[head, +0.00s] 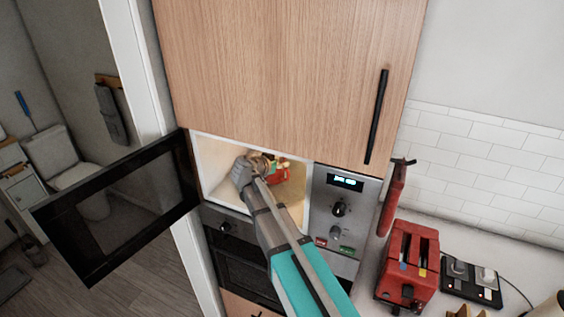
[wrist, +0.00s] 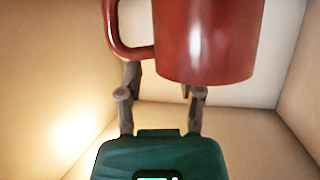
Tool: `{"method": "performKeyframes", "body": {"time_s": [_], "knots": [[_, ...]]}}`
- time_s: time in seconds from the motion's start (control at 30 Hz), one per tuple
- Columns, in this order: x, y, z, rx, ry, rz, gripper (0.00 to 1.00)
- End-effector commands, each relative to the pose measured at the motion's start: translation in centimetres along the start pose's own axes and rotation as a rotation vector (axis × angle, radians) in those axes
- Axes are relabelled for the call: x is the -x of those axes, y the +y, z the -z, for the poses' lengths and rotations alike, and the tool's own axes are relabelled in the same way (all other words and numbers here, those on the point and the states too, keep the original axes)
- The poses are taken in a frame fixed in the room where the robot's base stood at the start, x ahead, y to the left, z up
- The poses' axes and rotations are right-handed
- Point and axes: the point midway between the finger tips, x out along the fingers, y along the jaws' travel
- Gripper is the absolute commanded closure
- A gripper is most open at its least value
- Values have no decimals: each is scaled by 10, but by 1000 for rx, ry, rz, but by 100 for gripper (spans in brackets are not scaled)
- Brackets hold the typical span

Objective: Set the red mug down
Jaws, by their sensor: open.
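The red mug (wrist: 208,45) fills the upper part of the wrist view, with its handle (wrist: 122,32) on the left. In the head view, part of the mug (head: 281,171) shows inside the open microwave (head: 217,161), beyond my gripper (head: 262,168). In the wrist view my gripper (wrist: 161,82) has its two fingers spread apart, reaching toward the mug's lower part and handle. The fingertips are partly hidden, and I cannot tell whether they touch the mug or whether its base rests on the floor.
The microwave door (head: 125,205) stands open to the left. The cavity walls (wrist: 50,80) close in around my gripper. The control panel (head: 340,210) is to the right. A red toaster (head: 408,262) stands on the counter at the right. A wooden cupboard (head: 265,70) is above.

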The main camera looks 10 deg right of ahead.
Motion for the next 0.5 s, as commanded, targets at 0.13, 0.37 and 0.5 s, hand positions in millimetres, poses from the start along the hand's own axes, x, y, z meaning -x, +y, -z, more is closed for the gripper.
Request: {"method": "performKeyframes", "body": {"time_s": [0.13, 0.37, 0.5], "knots": [[24, 1, 2, 1, 0, 3, 52], [63, 1, 3, 1, 0, 3, 52], [84, 1, 2, 1, 0, 3, 52]]}}
